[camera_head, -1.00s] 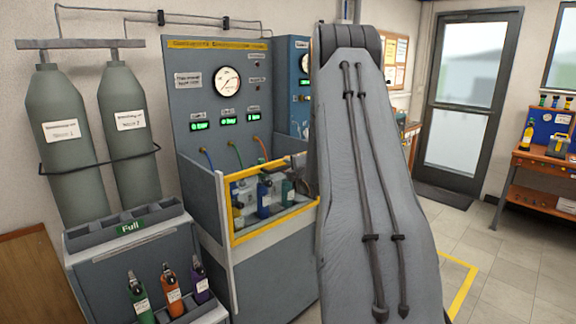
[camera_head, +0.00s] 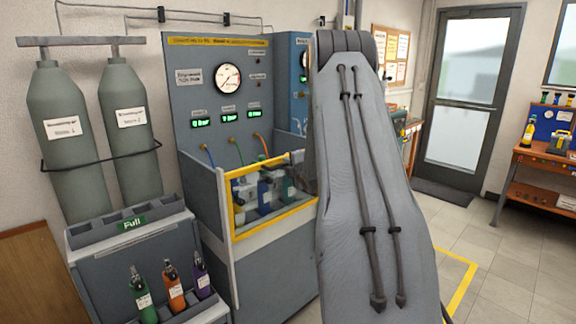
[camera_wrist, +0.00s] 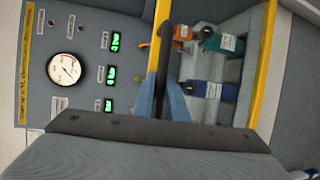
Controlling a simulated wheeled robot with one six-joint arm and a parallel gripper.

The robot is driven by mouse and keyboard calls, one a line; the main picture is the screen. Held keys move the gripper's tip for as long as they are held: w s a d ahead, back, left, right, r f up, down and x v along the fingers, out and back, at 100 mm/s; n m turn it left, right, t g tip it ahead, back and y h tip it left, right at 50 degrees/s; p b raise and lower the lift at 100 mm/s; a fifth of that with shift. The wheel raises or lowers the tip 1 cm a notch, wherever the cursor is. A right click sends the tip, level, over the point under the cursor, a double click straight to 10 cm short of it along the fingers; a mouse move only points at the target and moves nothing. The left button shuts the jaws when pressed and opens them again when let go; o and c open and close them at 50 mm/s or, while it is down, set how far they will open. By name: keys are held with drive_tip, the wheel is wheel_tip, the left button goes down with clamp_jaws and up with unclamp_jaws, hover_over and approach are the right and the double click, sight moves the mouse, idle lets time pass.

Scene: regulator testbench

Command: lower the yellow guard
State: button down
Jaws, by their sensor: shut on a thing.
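The yellow guard (camera_head: 273,223) is a yellow-edged frame on the front of the grey testbench, with its upper bar (camera_head: 258,168) at about the height of the bench's side wall. Behind it stand blue and teal bottles. In the wrist view, the guard's yellow bar (camera_wrist: 159,38) runs up and down the picture. My gripper (camera_wrist: 165,106) is at this bar, its blue fingers closed around a dark handle (camera_wrist: 160,80). The orange, teal and blue bottles (camera_wrist: 208,90) lie right of it.
The bench panel (camera_head: 220,80) with a round gauge and green displays rises behind the guard. Two grey cylinders (camera_head: 130,125) and a rack (camera_head: 130,245) with small bottles stand left. An orange workbench (camera_head: 540,165) is at the right. Floor is open before the door.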

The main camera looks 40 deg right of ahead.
wheel_tip(320, 180, down, 29)
drive_tip(key=b, duration=2)
drive_tip(key=shift+f, duration=0.1)
drive_tip(key=c, duration=1.8)
unclamp_jaws()
drive_tip(key=shift+o, duration=0.2)
drive_tip(key=shift+s, duration=0.1)
drive_tip(key=v, duration=0.7)
drive_tip(key=shift+s+a+b, duration=0.15)
drive_tip(key=shift+s+b, duration=0.15)
drive_tip(key=shift+b, duration=0.15)
